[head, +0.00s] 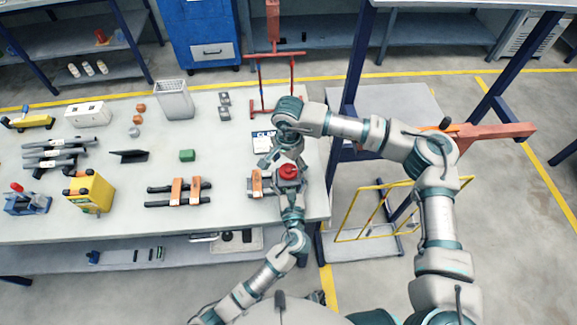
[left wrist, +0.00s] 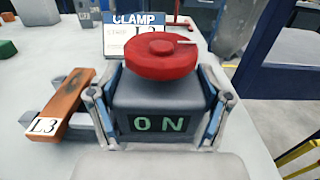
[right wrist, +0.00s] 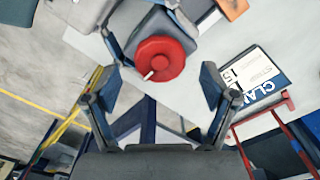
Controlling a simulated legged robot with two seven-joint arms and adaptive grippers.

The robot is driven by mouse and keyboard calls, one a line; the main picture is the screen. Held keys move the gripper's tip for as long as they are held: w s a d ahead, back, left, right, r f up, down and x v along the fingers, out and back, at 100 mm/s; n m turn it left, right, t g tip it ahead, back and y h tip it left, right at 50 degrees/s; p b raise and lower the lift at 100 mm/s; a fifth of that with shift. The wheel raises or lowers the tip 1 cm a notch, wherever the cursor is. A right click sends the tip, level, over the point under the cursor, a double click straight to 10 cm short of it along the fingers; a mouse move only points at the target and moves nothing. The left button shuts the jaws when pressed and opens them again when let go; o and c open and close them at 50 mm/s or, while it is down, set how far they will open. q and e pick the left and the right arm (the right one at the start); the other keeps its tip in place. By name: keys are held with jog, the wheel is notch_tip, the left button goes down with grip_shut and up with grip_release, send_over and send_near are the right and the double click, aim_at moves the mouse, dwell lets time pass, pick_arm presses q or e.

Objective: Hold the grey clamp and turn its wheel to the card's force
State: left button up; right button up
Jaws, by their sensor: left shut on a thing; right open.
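The grey clamp (left wrist: 160,95) stands at the right end of the bench, with a red wheel (left wrist: 156,54) on top. Its display reads "0 N" in green. My left gripper (head: 289,186) is shut on the clamp's body, one finger on each side. A white mark on the wheel points right in the left wrist view. The card (head: 264,141) headed "CLAMP" stands behind the clamp; its number is partly hidden by the wheel. My right gripper (right wrist: 160,80) is open above the wheel (right wrist: 160,58), fingers apart and not visibly touching it.
An orange block labelled L3 (left wrist: 58,105) on grey bars lies close left of the clamp. A red stand (head: 272,90) is behind the card. More bars with orange blocks (head: 177,190) and a yellow box (head: 90,191) lie further left. The bench's right edge is close.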

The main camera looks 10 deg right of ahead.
jog(key=shift+f, duration=0.9)
jog(key=c, duration=1.2)
jog(key=m, duration=0.7)
jog(key=shift+m, duration=0.3)
jog(key=shift+o, duration=0.2)
jog(key=m, duration=0.6)
jog(key=shift+w, duration=0.1)
